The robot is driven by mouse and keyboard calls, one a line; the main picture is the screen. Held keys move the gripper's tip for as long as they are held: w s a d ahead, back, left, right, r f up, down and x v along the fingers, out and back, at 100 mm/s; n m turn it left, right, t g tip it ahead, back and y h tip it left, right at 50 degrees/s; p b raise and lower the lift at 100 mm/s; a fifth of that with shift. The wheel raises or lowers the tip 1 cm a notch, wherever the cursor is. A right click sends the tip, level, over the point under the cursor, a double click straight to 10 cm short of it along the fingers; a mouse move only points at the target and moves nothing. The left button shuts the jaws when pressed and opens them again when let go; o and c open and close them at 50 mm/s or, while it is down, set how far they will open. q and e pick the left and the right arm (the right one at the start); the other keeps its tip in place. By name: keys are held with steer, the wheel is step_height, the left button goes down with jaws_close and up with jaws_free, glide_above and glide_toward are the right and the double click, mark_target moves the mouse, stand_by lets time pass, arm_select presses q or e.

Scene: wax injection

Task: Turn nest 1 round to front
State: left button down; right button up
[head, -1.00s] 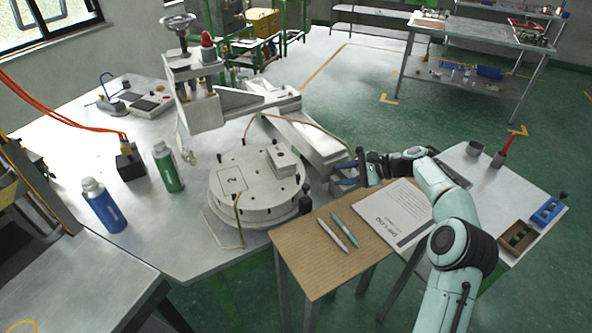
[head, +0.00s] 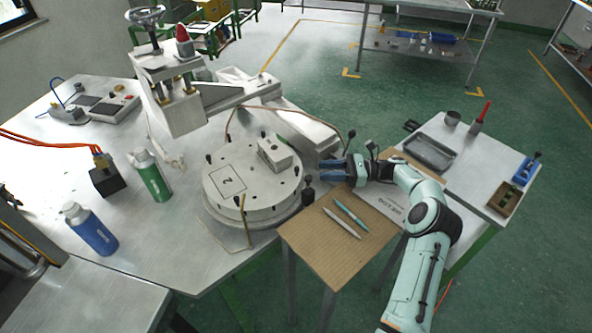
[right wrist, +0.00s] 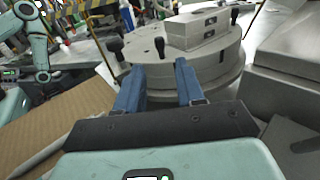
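The round, pale turntable (head: 225,208) stands on the metal table, with black knobs around its rim. A plate marked 2 (head: 228,180) lies on its front-left part, and a grey block (head: 274,155) sits towards its back right. I see no mark 1. My right gripper (head: 328,170) is just right of the turntable. In the right wrist view its two blue fingers (right wrist: 158,66) are apart with nothing between them, pointing at the turntable's side (right wrist: 215,75). A black knob (right wrist: 115,44) stands left of the fingers. My left gripper is not visible.
A press column with a handwheel (head: 146,16) rises behind the turntable. Green (head: 151,175) and blue (head: 90,230) bottles stand at left. A brown board (head: 318,262) with two pens is in front of my right gripper. A side table with a grey tray (head: 430,152) is at right.

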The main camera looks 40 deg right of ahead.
mark_target(297, 175)
steer(key=x, duration=0.9)
steer(key=shift+w+a, duration=0.2)
steer(key=shift+a, duration=0.05)
jaws_close()
